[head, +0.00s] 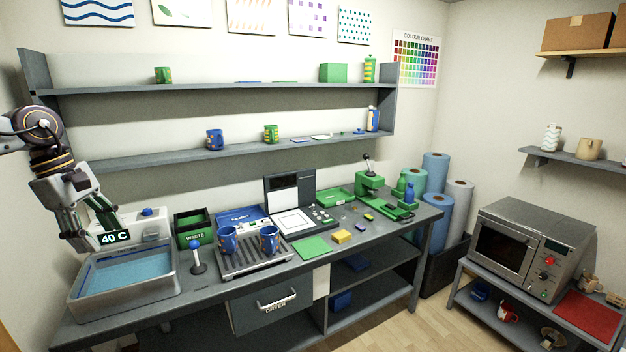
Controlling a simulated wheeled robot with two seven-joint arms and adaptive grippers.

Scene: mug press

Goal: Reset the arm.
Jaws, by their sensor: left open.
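My left gripper (92,226) hangs at the left of the head view, pointing down. It is open and empty, in front of the display reading 40 C and near the back left of the water basin (125,300). My right gripper is not in view. Two blue mugs, a left one (228,241) and a right one (269,240), stand upright on the ridged rack (255,268) in the middle left of the bench.
A blue-knobbed lever (197,256) stands between basin and rack. A green waste bin (193,229) is behind it. A green press (370,184) stands at the right. Shelves (220,152) hang above the bench. A microwave (530,245) is far right.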

